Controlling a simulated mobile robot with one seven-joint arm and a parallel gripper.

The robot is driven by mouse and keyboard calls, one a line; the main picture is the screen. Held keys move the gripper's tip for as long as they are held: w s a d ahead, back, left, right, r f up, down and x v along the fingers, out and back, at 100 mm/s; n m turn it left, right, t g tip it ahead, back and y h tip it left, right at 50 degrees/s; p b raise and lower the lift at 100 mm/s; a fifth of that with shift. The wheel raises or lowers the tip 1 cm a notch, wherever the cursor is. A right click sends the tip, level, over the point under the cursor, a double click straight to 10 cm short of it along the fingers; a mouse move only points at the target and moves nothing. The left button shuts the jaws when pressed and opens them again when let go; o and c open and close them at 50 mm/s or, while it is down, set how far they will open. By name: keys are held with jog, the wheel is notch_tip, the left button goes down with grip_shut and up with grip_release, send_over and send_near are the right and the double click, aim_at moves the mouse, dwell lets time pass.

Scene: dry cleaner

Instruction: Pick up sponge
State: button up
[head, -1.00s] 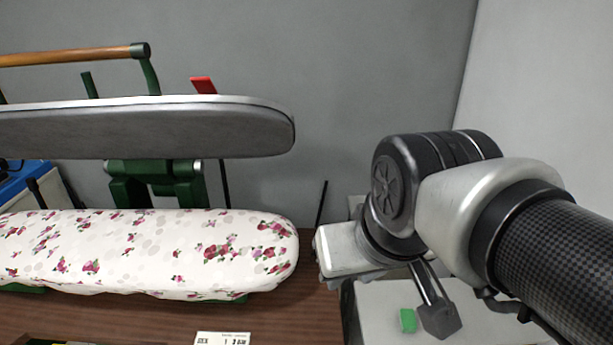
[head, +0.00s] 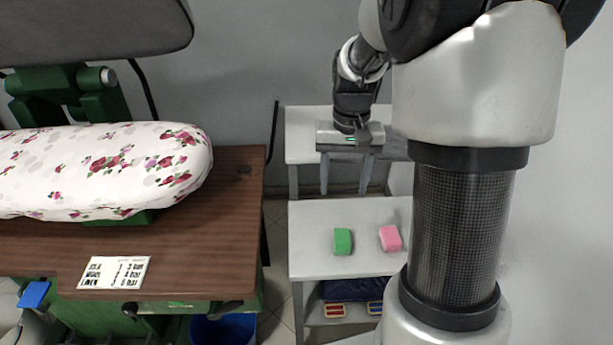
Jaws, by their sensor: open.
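Two sponges lie on a light grey table (head: 312,235) in the head view. One is a green sponge (head: 342,241) and the other, to its right, is a pink sponge (head: 390,238). My gripper (head: 346,190) is open and empty, with its two fingers pointing down. In the picture it appears above and behind the sponges, apart from both of them. My arm comes down from the upper right and covers the table's right side.
A brown table with a floral ironing board (head: 110,165) and a paper card (head: 115,272) is on the left. Another grey table (head: 305,140) stands behind. A blue bin (head: 222,330) is on the floor. A shelf below the sponges holds dark cloth and brushes.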

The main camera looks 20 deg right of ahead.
jog(key=b, duration=0.3)
send_over(343, 237)
jog(key=f, duration=0.8)
jog(key=a+f, duration=0.1)
jog(key=f, duration=0.4)
jog(key=shift+d+f+b, duration=0.25)
jog(key=shift+f+b, duration=0.2)
jog(key=shift+f, duration=0.85)
jog(key=shift+d+f+b, duration=0.2)
jog(key=shift+f+b, duration=0.2)
jog(key=shift+f, duration=0.9)
jog(key=c, duration=1.1)
